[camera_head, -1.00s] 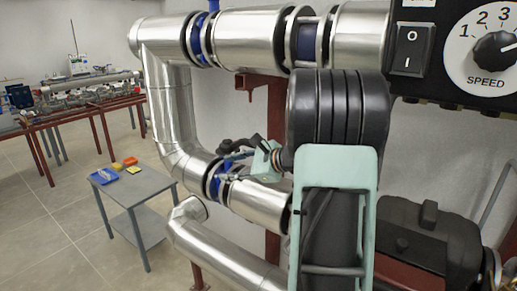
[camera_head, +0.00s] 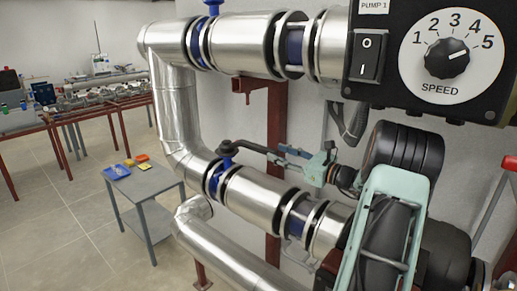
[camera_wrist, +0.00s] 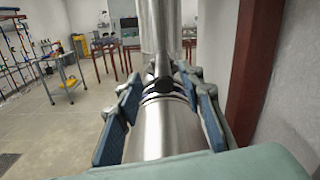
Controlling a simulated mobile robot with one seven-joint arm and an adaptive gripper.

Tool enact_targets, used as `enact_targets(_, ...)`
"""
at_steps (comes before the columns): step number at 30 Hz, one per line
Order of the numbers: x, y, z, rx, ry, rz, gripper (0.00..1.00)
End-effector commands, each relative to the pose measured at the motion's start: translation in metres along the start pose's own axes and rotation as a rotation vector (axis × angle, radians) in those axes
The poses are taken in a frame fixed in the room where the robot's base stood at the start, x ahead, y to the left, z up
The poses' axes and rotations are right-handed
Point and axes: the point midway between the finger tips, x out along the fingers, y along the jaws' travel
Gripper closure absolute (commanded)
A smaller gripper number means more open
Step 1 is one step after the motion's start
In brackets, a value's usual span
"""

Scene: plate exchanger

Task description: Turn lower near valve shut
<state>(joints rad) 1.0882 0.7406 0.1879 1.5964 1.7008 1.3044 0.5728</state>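The lower near valve (camera_head: 222,172) sits on the lower silver pipe as a blue body with a blue stem. Its black lever (camera_head: 252,149) runs from the stem to the right, roughly in line with the pipe. My gripper (camera_head: 297,157) is at the lever's right end, above the pipe. In the wrist view my gripper (camera_wrist: 163,103) is open, with blue pads set wide apart. The dark lever end (camera_wrist: 162,84) shows between the fingers, with a gap on both sides. I see no contact. The pads partly hide each other in the head view.
The upper pipe (camera_head: 243,48) with another blue valve stem (camera_head: 212,9) runs above. The control box (camera_head: 378,88) with the speed dial (camera_head: 447,57) is at upper right. A red post (camera_head: 276,120) stands behind the pipes. A small grey table (camera_head: 140,186) stands at left on open floor.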

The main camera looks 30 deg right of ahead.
Motion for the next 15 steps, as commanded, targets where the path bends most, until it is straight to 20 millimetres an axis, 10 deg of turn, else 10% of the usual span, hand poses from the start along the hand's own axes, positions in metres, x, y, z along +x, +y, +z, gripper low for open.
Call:
enact_targets(8,0.002,-0.004,-0.011,0.005,0.032,0.001,0.65)
enact_targets(15,0.042,-0.003,-0.011,0.005,0.030,0.005,0.65)
